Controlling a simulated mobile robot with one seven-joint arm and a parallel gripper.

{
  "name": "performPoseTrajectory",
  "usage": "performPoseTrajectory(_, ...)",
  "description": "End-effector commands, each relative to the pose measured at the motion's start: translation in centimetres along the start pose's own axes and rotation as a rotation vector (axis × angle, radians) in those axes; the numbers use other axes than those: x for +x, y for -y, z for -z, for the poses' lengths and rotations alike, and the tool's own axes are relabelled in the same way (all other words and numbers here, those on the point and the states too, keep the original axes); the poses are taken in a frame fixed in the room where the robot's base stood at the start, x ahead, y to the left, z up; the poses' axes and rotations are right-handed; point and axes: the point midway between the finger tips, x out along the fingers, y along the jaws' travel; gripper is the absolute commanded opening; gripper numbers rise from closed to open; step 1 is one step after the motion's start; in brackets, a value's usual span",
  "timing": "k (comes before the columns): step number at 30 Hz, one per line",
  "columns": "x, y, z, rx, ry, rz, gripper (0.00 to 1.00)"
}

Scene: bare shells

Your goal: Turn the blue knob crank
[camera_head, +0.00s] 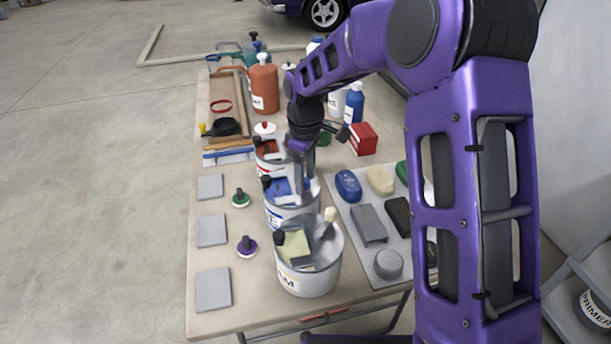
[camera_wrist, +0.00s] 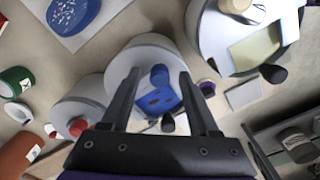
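The blue knob (camera_wrist: 160,75) stands on the grey lid (camera_wrist: 145,52) of the middle can. Beside it on the lid is a blue panel (camera_wrist: 162,98), with a black knob (camera_wrist: 168,122) at its far side. In the head view the can (camera_head: 290,214) stands between the red and cream ones, and my gripper hides the blue knob there. My gripper (camera_head: 303,190) points down over this can. In the wrist view the gripper (camera_wrist: 160,76) is open, with a finger on each side of the blue knob. I cannot tell whether either finger touches it.
The cream can (camera_head: 306,280) with its cream knob (camera_head: 330,215) stands in front, and the red can (camera_head: 268,168) behind. A grey mat (camera_head: 347,215) with several soap-like pieces lies right. Small knobs and grey tiles (camera_head: 212,231) lie left. A terracotta jug (camera_head: 265,88) stands farther back.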

Motion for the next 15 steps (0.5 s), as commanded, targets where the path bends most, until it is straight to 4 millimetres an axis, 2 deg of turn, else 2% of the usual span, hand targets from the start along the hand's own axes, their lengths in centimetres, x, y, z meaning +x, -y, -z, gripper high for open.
performPoseTrajectory(8,-0.3,-0.1,0.0,0.000,0.000,-0.001,0.61)
performPoseTrajectory(11,-1.2,-0.1,0.0,0.001,-0.002,-0.003,0.61)
performPoseTrajectory(15,-3.9,-0.1,0.0,0.001,-0.003,-0.004,0.61)
